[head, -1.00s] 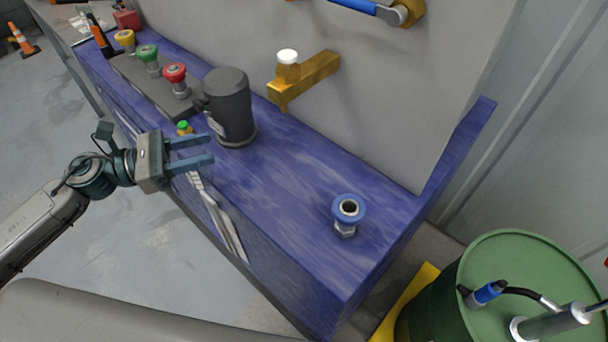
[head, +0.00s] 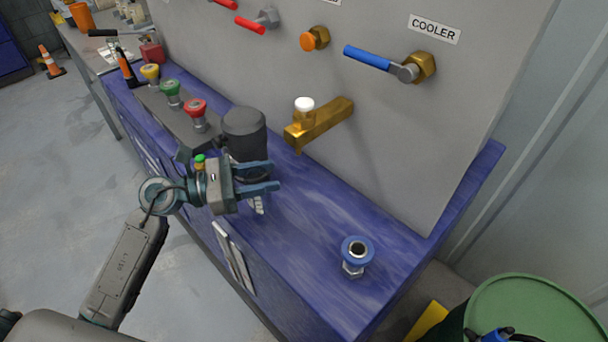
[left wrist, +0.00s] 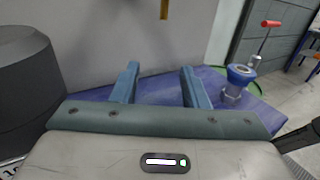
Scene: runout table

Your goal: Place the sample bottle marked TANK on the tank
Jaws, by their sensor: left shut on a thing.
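My left gripper (head: 275,176) is over the blue bench top, in front of the dark grey cylinder (head: 244,133). Its two blue-grey fingers are a little apart and shut on a small pale thing (head: 258,204), of which only a bit shows below the fingers. I cannot tell its shape or read any mark on it. The fingers also show in the left wrist view (left wrist: 159,68), where the held thing is hidden. A small green-capped thing (head: 199,161) shows behind my left wrist. No thing marked TANK can be read. My right gripper is not in view.
A brass tap with a white knob (head: 304,104) juts from the grey wall above the bench (head: 310,225). A blue-collared fitting (head: 357,250) stands near the right end. Yellow, green and red knobs (head: 195,107) line the left. A green drum (head: 530,310) stands lower right.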

